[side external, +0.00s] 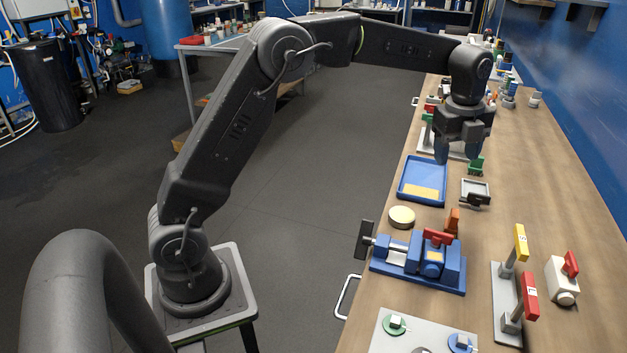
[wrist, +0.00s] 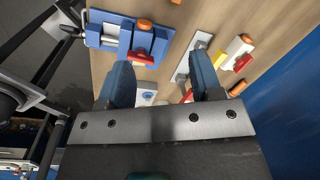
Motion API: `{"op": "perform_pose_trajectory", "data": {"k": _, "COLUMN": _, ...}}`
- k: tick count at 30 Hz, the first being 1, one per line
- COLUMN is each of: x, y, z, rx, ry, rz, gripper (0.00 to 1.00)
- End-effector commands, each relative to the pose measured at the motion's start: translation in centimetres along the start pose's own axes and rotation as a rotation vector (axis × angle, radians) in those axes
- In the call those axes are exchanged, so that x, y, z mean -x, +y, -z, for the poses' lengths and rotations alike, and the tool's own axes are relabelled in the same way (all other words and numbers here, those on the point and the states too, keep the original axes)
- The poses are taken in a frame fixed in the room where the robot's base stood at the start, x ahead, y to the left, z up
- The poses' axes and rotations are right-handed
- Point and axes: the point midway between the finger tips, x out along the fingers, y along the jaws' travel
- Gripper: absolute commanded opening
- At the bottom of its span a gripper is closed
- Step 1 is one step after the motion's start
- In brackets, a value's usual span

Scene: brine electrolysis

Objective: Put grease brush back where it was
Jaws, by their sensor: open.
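No object is clear enough for me to name it as the grease brush. A small grey tray (side external: 475,186) lies on the bench with a small dark piece (side external: 478,199) at its near edge; I cannot tell what that piece is. A green upright piece (side external: 476,165) stands just behind the tray. An orange piece (side external: 452,221) stands behind the blue vise (side external: 420,260). My gripper (side external: 457,153) points down over the bench, near the far right corner of the blue tray (side external: 423,158). Its fingers are apart and nothing shows held between them; the wrist view (wrist: 161,85) shows them too.
A round tan lid (side external: 401,217) lies between blue tray and vise. Yellow (side external: 520,243) and red (side external: 530,296) levers stand on a grey plate at the right, beside a white block (side external: 561,283). Small items crowd the far end. The right side of the bench is mostly bare.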

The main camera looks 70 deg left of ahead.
Motion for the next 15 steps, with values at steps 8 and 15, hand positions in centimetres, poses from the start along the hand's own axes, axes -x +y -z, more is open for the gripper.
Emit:
{"op": "perform_pose_trajectory", "data": {"k": 8, "x": 7.8, "y": 9.9, "z": 3.4, "rx": 0.634, "ry": 0.002, "rz": 0.143, "gripper": 0.59}}
{"op": "perform_pose_trajectory", "data": {"k": 15, "x": 9.4, "y": 19.7, "z": 6.6, "rx": 1.182, "ry": 0.081, "rz": 0.262, "gripper": 0.59}}
